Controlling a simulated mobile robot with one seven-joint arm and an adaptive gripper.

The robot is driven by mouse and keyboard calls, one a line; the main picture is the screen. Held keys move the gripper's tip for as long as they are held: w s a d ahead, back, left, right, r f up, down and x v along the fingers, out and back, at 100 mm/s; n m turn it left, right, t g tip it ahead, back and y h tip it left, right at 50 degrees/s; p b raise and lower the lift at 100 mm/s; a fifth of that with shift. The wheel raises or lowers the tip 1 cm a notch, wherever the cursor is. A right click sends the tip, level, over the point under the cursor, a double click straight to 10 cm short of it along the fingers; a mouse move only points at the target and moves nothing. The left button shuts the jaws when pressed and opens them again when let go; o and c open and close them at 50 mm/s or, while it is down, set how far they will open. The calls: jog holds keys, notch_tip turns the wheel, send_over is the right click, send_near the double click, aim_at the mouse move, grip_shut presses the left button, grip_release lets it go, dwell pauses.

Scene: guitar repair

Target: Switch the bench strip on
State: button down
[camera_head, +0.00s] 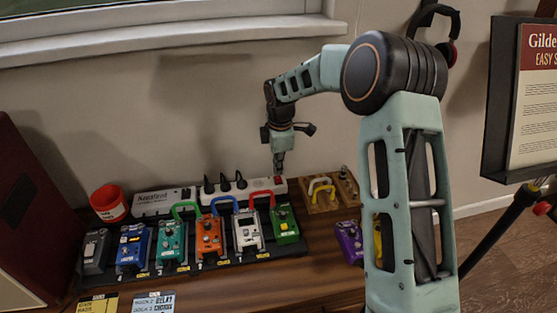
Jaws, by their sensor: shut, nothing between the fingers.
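The bench strip (243,188), a white power strip with several black plugs in it, lies at the back of the bench behind the pedals. A small red patch, seemingly its switch (262,194), shows near its right end; whether it is lit or pressed I cannot tell. My gripper (279,172) is shut and empty. It points down over the right end of the strip, with its tips very close to it. Whether they touch I cannot tell.
A pedalboard (205,265) with several coloured pedals and patch cables stands in front of the strip. A white labelled box (163,200) and red cup (109,203) are to the left. A wooden block (320,205) with cables and a purple pedal (349,242) are to the right.

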jog(key=shift+w+f, duration=0.2)
jog(key=shift+f, duration=0.65)
